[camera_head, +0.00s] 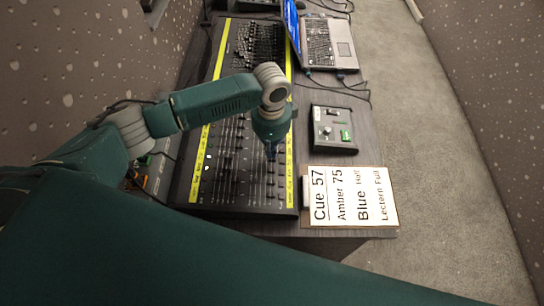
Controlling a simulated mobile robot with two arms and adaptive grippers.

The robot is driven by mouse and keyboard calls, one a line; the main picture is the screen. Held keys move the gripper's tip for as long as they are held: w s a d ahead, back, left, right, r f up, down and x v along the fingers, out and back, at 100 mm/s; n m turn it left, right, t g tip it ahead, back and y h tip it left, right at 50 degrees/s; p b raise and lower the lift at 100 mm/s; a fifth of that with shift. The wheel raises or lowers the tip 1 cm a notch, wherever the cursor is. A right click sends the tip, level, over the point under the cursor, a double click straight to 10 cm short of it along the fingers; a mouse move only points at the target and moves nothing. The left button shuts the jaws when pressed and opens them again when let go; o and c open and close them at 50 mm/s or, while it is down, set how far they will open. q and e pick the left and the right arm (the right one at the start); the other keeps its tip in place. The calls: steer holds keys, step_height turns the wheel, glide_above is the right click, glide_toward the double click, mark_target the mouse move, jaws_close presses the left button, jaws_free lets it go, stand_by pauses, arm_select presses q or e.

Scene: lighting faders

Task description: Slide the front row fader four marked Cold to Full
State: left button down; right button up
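The lighting console (228,200) is a long black desk with rows of small pale-capped faders. A yellow label strip (291,190) runs along its right edge and another along its left. The writing on the strips is too small to read, so I cannot tell which fader is marked Cold or how far along it stands. My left gripper (270,152) points down over the right-hand rows of faders, close to the right strip. Its dark fingers are small and hide the faders beneath. I cannot tell whether they touch a fader. My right gripper is not in view.
A white card (349,197) reading Cue 57, Amber 75, Blue Half, Lectern Full lies at the table's near right corner. A small black control box (333,145) sits right of the console. An open laptop (328,42) and cables lie behind. Carpet is clear at right.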

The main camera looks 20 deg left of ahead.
arm_select(q)
steer(key=shift+f, duration=0.45)
steer(key=shift+f, duration=0.5)
stand_by(0.6)
steer(key=shift+s+a+r+p, duration=0.15)
steer(key=shift+s+a+p, duration=0.15)
steer(key=shift+a+p, duration=0.35)
steer(key=shift+s+a+r+p, duration=0.15)
steer(key=shift+a+p, duration=0.25)
steer(key=shift+a, duration=0.4)
steer(key=shift+s+a+f+p, duration=0.1)
steer(key=shift+s+a+p, duration=0.15)
steer(key=shift+a+p, duration=0.4)
steer(key=shift+s+a+r+p, duration=0.1)
steer(key=shift+s+a+p, duration=0.1)
steer(key=shift+a, duration=0.75)
steer(key=shift+d, duration=0.1)
